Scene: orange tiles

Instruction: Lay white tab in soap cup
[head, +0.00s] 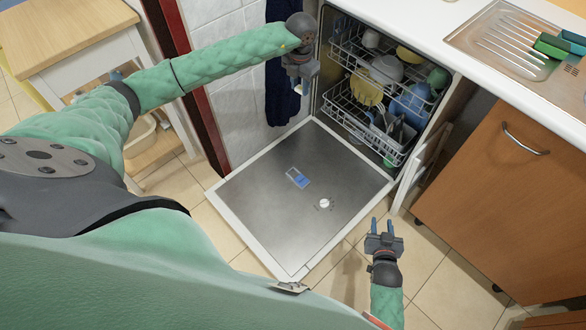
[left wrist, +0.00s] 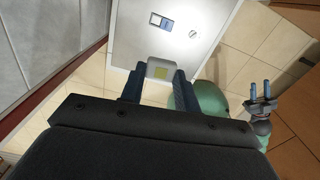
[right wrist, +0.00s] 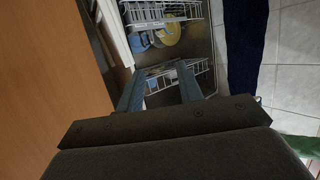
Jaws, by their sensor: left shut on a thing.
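My left gripper (head: 301,80) is high above the far left corner of the open dishwasher door. I cannot make out the tab in the head view. The soap cup (head: 297,177) is a small rectangle with a blue part in the door's inner face. It also shows in the left wrist view (left wrist: 160,20), beyond the tab and apart from it. My right gripper (head: 383,228) is open and empty, right of the door.
The dishwasher door (head: 255,190) lies folded down, with a round white cap (head: 324,203) near the cup. Racks (head: 360,105) of dishes stand inside the dishwasher. A wooden cabinet (head: 500,200) is at the right, a wooden side table (head: 65,40) at the left. A dark cloth (head: 280,95) hangs by the wall.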

